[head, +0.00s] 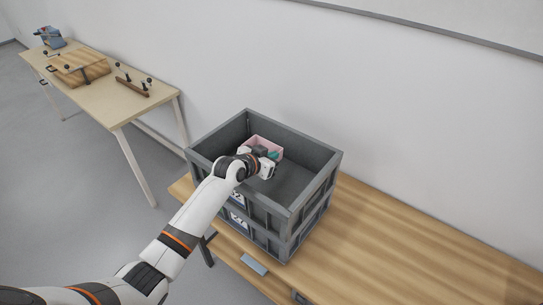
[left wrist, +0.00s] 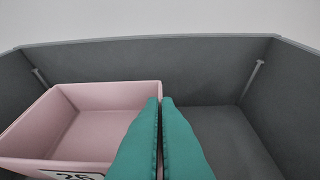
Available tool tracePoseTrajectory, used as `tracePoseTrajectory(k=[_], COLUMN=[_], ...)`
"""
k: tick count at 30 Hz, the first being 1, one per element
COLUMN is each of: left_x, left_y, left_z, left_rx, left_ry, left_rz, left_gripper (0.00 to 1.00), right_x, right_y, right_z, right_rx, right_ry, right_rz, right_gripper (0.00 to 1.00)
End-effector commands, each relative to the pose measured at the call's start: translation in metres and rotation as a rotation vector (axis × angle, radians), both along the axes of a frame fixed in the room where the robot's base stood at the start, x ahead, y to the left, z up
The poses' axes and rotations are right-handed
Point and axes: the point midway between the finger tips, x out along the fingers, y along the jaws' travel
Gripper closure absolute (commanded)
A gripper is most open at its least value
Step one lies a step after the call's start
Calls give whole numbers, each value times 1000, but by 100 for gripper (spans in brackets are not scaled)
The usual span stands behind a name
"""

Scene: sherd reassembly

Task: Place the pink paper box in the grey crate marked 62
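The pink paper box (head: 262,142) is open-topped and sits inside the upper grey crate (head: 318,179), near its back wall. In the left wrist view the pink box (left wrist: 95,96) fills the left side, with a partly cut-off label on its front. My left gripper (head: 273,156) reaches down into the crate. Its teal fingers (left wrist: 160,100) are close together with the box's right wall between them. Whether the box bottom touches the crate floor is hidden. The upper crate's front label seems to read 62, partly covered by my arm. My right gripper is not in view.
The upper crate stands on another grey crate (head: 267,240), whose label seems to read 27, on a wooden table (head: 400,255). The table is clear to the right. A second table (head: 100,92) at the left holds wooden items. The crate floor right of the box is bare.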

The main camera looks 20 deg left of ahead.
Motion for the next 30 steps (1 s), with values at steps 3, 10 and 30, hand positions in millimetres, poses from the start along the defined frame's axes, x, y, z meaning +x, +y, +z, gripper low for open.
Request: tracePoseTrajectory(k=[3,10,30], left_x=[0,0,0], left_y=[0,0,0], left_z=[-5,-12,2], left_rx=[0,1,0], left_ry=[0,0,-1], left_rz=[0,0,0], left_gripper=[100,100,76], right_x=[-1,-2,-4], right_y=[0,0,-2], right_z=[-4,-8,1], right_rx=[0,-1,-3], right_ry=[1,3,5], right_rz=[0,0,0], right_gripper=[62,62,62])
